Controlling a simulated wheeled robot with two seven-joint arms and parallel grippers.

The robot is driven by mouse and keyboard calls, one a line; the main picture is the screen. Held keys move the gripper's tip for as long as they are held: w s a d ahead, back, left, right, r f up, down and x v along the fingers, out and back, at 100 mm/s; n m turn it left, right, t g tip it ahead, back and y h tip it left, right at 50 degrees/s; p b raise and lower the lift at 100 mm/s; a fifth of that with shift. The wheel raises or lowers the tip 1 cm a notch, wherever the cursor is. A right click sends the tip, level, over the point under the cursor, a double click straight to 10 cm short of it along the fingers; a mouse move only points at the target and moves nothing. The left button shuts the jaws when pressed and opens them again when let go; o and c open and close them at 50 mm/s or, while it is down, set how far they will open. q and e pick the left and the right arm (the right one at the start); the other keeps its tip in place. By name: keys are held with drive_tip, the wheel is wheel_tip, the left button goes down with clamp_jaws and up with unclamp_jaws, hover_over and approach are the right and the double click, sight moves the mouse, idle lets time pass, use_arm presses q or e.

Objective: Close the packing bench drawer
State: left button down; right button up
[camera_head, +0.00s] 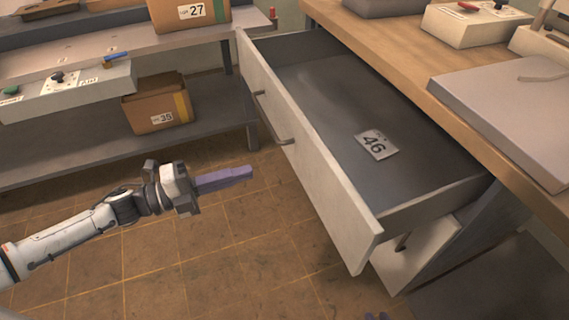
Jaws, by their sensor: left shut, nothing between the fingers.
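The packing bench drawer (310,152) is pulled far out from under the wooden bench top (400,62). Its pale front panel faces left and carries a dark bar handle (268,118). A tag marked 46 (376,144) lies on the drawer floor. My left gripper (248,173) is shut and empty, its purple fingers pointing right toward the drawer front. It appears apart from the panel, left of it and below the handle.
A grey board (500,115) and a pale box (470,22) rest on the bench top. A second bench (120,45) at the left holds boxes, one marked 35 (158,105) on its lower shelf. The tiled floor (200,270) before the drawer is clear.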

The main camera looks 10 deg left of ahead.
sight(299, 157)
use_arm(q)
drive_tip(key=x, duration=1)
drive_tip(key=shift+w+d+b, duration=0.25)
drive_tip(key=shift+d+b, duration=0.05)
drive_tip(key=shift+d, duration=0.05)
